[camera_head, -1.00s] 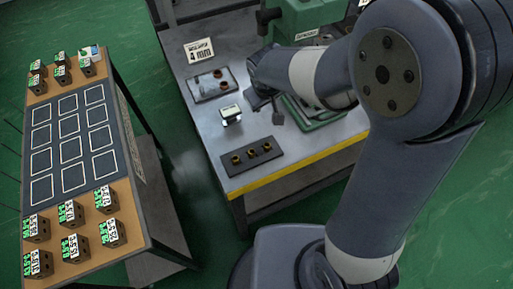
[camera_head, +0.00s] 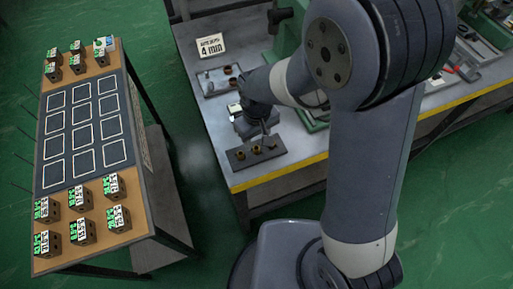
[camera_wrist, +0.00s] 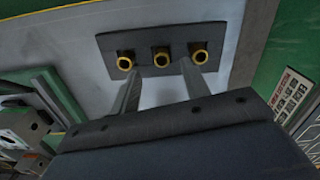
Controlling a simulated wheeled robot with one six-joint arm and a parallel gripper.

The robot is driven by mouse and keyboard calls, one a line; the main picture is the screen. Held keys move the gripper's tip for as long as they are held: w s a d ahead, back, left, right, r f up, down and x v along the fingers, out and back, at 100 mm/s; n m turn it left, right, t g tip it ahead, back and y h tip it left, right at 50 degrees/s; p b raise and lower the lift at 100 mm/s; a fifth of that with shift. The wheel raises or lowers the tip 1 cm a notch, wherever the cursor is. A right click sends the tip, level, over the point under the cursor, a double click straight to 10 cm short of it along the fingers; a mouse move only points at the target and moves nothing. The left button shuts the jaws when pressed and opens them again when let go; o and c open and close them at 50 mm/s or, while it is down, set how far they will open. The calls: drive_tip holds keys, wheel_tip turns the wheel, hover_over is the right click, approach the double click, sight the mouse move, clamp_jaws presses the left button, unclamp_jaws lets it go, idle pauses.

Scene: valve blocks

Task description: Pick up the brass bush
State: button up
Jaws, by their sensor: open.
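A dark tray (camera_head: 272,157) on the grey bench holds three brass bushes in a row. In the wrist view the bushes show as a left bush (camera_wrist: 124,63), a middle bush (camera_wrist: 161,57) and a right bush (camera_wrist: 200,57), on the same dark tray (camera_wrist: 143,42). My gripper (camera_wrist: 163,84) is open and empty, its two fingers pointing toward the tray on either side of the middle bush's line. In the head view my gripper (camera_head: 265,134) hangs close to the tray and partly hides the bushes. I cannot tell its exact height above them.
A second small tray (camera_head: 212,87) with brown parts and a "4 mm" sign (camera_head: 211,46) stand farther back on the bench. Green machinery (camera_wrist: 35,100) stands beside my gripper. A separate table (camera_head: 140,190) with several labelled blocks is at the left.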

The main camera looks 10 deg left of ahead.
sight(256, 147)
drive_tip(key=shift+s+f, duration=0.15)
drive_tip(key=shift+f, duration=1.6)
drive_tip(key=shift+c, duration=0.3)
clamp_jaws()
